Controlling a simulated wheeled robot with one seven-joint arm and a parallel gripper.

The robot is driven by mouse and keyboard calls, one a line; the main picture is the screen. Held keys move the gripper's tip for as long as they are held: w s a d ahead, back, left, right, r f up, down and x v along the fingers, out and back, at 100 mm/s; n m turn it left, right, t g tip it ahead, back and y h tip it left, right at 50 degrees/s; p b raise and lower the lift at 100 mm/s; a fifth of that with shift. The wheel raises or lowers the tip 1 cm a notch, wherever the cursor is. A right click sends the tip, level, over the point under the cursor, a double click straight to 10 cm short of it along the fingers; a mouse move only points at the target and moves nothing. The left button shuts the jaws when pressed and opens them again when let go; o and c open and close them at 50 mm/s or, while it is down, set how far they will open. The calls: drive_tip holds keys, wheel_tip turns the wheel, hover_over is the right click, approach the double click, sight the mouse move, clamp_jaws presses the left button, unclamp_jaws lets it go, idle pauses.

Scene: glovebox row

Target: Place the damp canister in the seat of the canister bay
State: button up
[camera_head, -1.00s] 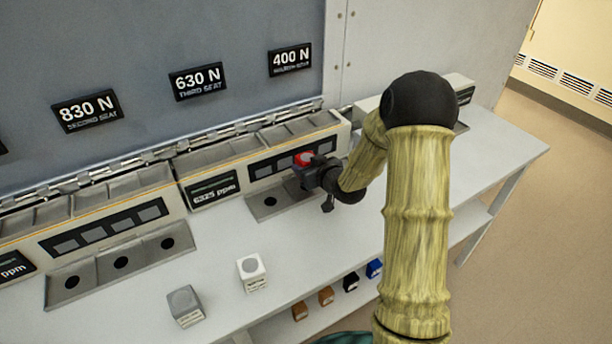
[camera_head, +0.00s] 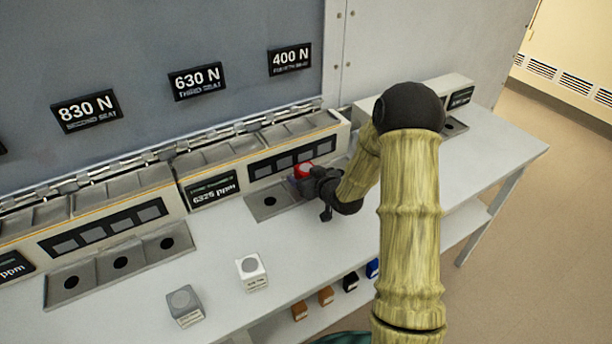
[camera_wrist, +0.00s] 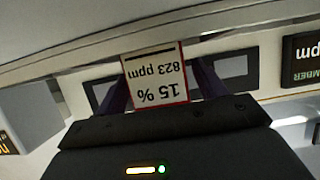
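A red canister (camera_head: 303,169) is between the fingers of my gripper (camera_head: 308,179), at the front of a bay unit whose display reads 6325 ppm (camera_head: 213,191). In the wrist view, its white label (camera_wrist: 157,80) reads 15 % and 823 ppm, upside down, with a dark finger of my gripper (camera_wrist: 160,88) on each side. The canister appears held above the seat plate; contact below it is hidden. The plate (camera_head: 268,212) shows one empty round hole at its left end; my gripper covers its right part. Which canister is the damp one is not readable from the head view.
A white canister (camera_head: 251,272) and a grey canister (camera_head: 185,307) stand on the bench near its front edge. A three-hole seat plate (camera_head: 98,279) lies to the left. Small brown, black and blue blocks sit on the lower shelf. The panel wall rises behind the units.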

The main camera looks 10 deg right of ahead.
drive_tip(key=shift+r, duration=0.15)
drive_tip(key=v, duration=1.2)
drive_tip(key=shift+s+b, duration=0.1)
drive_tip(key=shift+b, duration=0.3)
drive_tip(key=shift+s+a+g+h, duration=0.1)
drive_tip(key=shift+s+g+h, duration=0.1)
drive_tip(key=shift+g+h, duration=0.15)
drive_tip(key=s+g+h, duration=0.1)
drive_tip(key=s, duration=0.1)
drive_tip(key=s+m+g+h, duration=0.1)
drive_tip(key=s+g, duration=0.1)
drive_tip(key=s, duration=0.1)
drive_tip(key=s+m+g+h, duration=0.1)
drive_tip(key=s+g, duration=0.1)
drive_tip(key=s, duration=0.1)
drive_tip(key=shift+s+a+h, duration=0.2)
drive_tip(key=shift+h, duration=0.05)
drive_tip(key=s+a+r+m+g, duration=0.1)
drive_tip(key=s+a+g, duration=0.2)
drive_tip(key=s, duration=0.7)
drive_tip(key=shift+r+m+g, duration=0.3)
drive_tip(key=shift+r+g, duration=0.05)
drive_tip(key=shift+g, duration=0.4)
